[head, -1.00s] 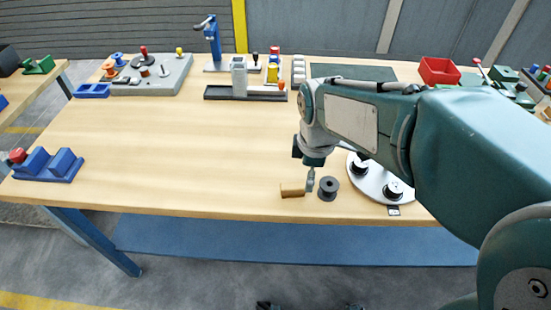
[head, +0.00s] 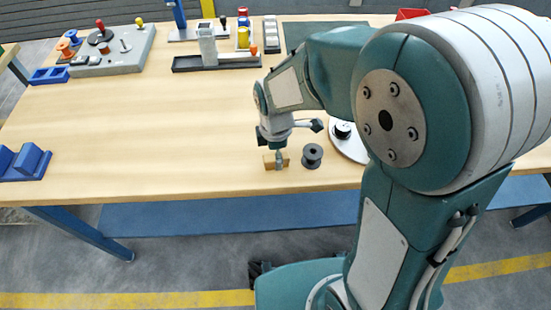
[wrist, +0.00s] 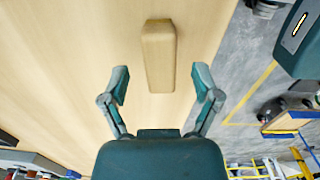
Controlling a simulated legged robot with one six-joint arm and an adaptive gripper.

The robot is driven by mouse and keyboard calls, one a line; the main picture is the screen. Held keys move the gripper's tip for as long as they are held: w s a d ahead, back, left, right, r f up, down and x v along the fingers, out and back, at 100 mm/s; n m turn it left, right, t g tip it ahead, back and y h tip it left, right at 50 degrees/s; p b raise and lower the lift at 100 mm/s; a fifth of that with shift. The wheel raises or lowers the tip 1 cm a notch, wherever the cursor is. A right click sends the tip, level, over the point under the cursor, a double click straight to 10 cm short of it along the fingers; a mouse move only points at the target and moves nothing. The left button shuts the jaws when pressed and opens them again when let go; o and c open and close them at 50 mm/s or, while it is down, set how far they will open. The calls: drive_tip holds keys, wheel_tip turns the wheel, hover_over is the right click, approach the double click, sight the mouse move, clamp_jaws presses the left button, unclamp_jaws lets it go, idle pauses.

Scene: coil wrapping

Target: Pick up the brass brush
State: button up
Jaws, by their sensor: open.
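The brass brush appears as a plain wooden block (head: 269,161) near the front edge of the table; its bristles are not visible. In the wrist view the block (wrist: 159,50) lies lengthwise ahead of my gripper (wrist: 161,84). My gripper is open, with one finger on each side of the block's near end and a visible gap on both sides. The height between fingertips and block is hard to judge. In the head view my gripper (head: 279,159) points down at the block and partly covers it.
A black spool (head: 312,156) stands just right of the brush. A white round plate (head: 349,145) with a dark spool is further right, partly hidden by my arm. A blue block holder (head: 25,163) sits at the far left. The table's middle is clear.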

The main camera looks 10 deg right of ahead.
wheel_tip(320, 180, down, 2)
drive_tip(key=shift+d+f, duration=0.1)
clamp_jaws()
idle(0.4)
